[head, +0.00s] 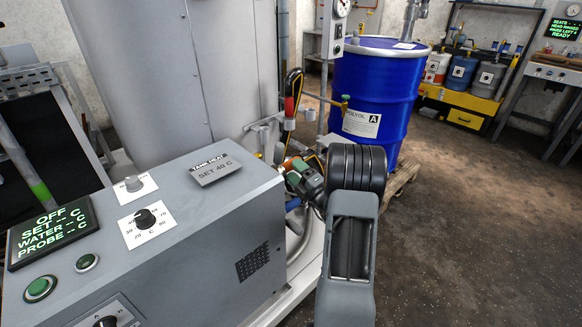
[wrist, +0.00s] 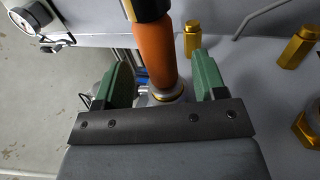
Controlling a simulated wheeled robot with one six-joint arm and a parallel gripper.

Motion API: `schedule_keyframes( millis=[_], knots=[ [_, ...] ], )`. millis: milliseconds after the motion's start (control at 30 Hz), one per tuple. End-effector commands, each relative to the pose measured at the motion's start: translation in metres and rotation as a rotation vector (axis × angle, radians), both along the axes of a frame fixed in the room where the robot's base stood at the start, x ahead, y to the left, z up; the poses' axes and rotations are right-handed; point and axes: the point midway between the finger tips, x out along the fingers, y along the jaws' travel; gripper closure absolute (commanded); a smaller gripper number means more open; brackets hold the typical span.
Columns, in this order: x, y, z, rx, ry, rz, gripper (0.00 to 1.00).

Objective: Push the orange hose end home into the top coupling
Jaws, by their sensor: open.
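The orange hose end (wrist: 156,50) stands between the two green fingers of my gripper (wrist: 160,70) in the wrist view, with a black part above it. The fingers are apart, with a gap showing on the left side; whether the right finger touches it I cannot tell. The lower end of the orange piece meets a pale metal ring, which seems to be the coupling (wrist: 167,93); how deep it sits is hidden by my gripper. In the head view my gripper (head: 301,177) is beside the grey cabinet, with a little orange (head: 296,163) showing behind it.
Brass fittings (wrist: 293,46) stand on the pale surface to the right in the wrist view; another (wrist: 192,38) is close by the right finger. A gauge (wrist: 22,22) is at upper left. The heater cabinet (head: 200,235) and blue drum (head: 375,95) flank my arm.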

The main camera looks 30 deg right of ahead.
Motion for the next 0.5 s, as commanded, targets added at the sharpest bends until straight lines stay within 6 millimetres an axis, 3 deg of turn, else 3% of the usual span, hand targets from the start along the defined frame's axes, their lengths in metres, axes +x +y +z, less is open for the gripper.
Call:
schedule_keyframes(
  millis=[300, 500],
  knots=[
    [-0.062, -0.013, -0.021, 0.001, 0.001, -0.005, 0.35],
    [-0.088, -0.017, -0.031, 0.0, 0.002, -0.002, 0.35]
  ],
)
